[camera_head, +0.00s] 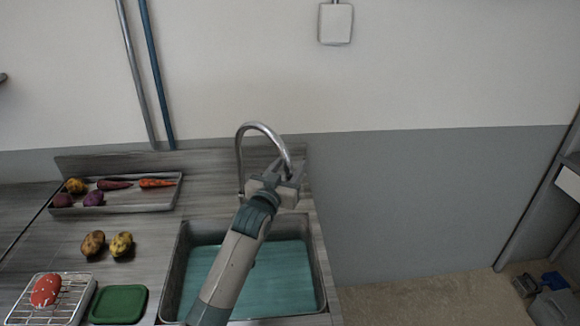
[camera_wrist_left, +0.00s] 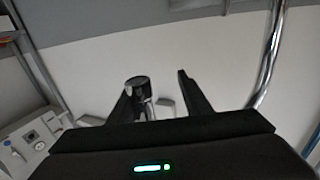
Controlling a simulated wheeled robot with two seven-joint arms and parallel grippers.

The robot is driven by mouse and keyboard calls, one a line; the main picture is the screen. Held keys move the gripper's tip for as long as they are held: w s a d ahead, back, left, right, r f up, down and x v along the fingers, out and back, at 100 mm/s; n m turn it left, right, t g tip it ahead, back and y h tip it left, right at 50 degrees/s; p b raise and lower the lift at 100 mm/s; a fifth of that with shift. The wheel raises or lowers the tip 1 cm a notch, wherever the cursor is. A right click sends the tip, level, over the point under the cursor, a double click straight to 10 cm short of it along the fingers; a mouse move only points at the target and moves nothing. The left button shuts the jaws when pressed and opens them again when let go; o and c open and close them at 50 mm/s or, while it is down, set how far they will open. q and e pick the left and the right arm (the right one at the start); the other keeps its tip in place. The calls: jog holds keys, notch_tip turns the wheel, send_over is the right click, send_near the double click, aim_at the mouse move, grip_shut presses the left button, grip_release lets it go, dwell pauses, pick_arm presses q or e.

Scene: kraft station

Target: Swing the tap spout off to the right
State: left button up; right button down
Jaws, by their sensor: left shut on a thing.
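The tap spout (camera_head: 262,125) is a silver gooseneck rising at the back of the sink and arching over to the right, its end low at my gripper. My left gripper (camera_head: 287,170) is shut on the spout near its downturned end. In the left wrist view a dark round spout end (camera_wrist_left: 137,86) shows by the left finger of my gripper (camera_wrist_left: 160,92), and a chrome tube stands at the right. The exact contact is partly hidden in the head view. My right gripper is not in view.
The sink basin (camera_head: 321,285) lies below my left arm. On the counter are a tray (camera_head: 150,206) of vegetables, two potatoes (camera_head: 107,244), a green lid (camera_head: 118,304) and a wire rack (camera_head: 83,287) with a red item. Free space lies right of the counter.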

pick_arm(q)
jog(key=shift+f, duration=0.2)
dwell(0.5)
jog(key=s+d+p, duration=0.1)
jog(key=s+p, duration=0.4)
jog(key=s, duration=0.3)
jog(key=shift+s+d+p, duration=0.25)
jog(key=shift+s+p, duration=0.05)
jog(key=shift+p, duration=0.05)
jog(key=o, duration=0.5)
jog(key=shift+s+d+p, duration=0.15)
jog(key=shift+s+p, duration=0.15)
jog(key=shift+s, duration=0.3)
jog(key=shift+s+d+p, duration=0.15)
jog(key=shift+s+p, duration=0.15)
jog(key=shift+s, duration=0.3)
jog(key=shift+s+d, duration=0.2)
jog(key=shift+s, duration=0.1)
jog(key=c, duration=0.5)
jog(key=s+d+p, duration=0.1)
jog(key=s+p, duration=0.2)
jog(key=s, duration=0.5)
jog(key=shift+d, duration=0.2)
